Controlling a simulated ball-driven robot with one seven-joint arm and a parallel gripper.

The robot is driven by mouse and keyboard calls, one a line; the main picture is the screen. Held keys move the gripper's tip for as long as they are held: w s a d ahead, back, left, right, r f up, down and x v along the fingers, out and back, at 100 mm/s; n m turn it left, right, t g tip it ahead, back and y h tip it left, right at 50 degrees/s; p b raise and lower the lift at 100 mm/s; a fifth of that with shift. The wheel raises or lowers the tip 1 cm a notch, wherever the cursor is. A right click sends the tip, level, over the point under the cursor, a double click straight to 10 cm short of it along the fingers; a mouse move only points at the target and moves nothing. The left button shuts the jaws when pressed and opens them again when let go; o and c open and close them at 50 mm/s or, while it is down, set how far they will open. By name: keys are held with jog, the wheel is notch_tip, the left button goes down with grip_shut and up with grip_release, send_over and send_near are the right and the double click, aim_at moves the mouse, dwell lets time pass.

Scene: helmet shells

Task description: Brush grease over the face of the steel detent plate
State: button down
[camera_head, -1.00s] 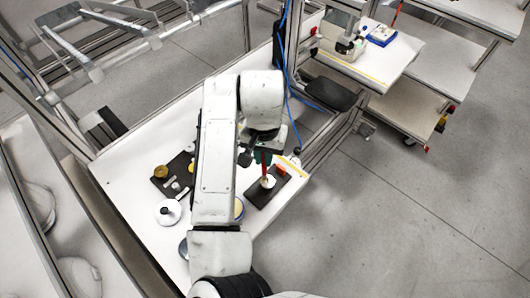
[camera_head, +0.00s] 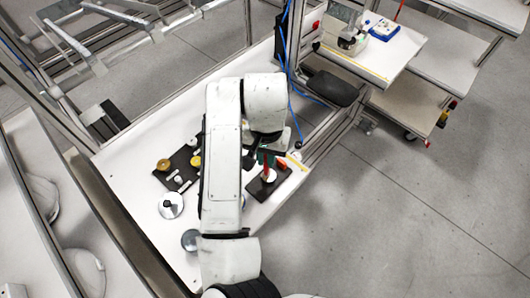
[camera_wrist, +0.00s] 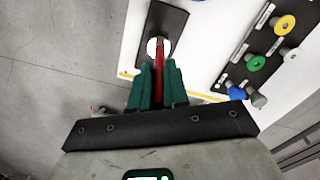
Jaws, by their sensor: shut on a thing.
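My gripper (camera_wrist: 158,78) has green fingers and is shut on a red-handled brush (camera_wrist: 160,62). The brush reaches away from the fingers to a pale round disc, which seems to be the steel detent plate (camera_wrist: 152,46). The plate lies on a dark mat (camera_wrist: 172,22). In the head view the red brush (camera_head: 266,161) stands steeply over the plate (camera_head: 269,175) on the mat (camera_head: 258,190), with my gripper (camera_head: 266,154) just above it. The brush tip overlaps the plate; I cannot tell whether it touches. Any grease is too small to make out.
A dark board (camera_head: 181,181) with small parts and coloured knobs lies left of my arm on the white table (camera_head: 130,180). A round pale lid with a dark knob (camera_head: 171,206) and a grey disc (camera_head: 190,240) lie nearer. A frame post and blue cables stand behind.

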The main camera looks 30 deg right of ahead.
jog(key=shift+s+d, duration=0.3)
jog(key=shift+s+d+p, duration=0.1)
jog(key=shift+d+p, duration=0.2)
jog(key=shift+p, duration=0.1)
jog(key=shift+d, duration=0.3)
jog(key=shift+d, duration=0.1)
jog(key=shift+w+d+p, duration=0.2)
jog(key=shift+w+p, duration=0.1)
jog(key=shift+p, duration=0.05)
jog(key=shift+w+d+r, duration=0.1)
jog(key=shift+w+d, duration=0.05)
jog(key=shift+w, duration=0.1)
jog(key=shift+w, duration=0.4)
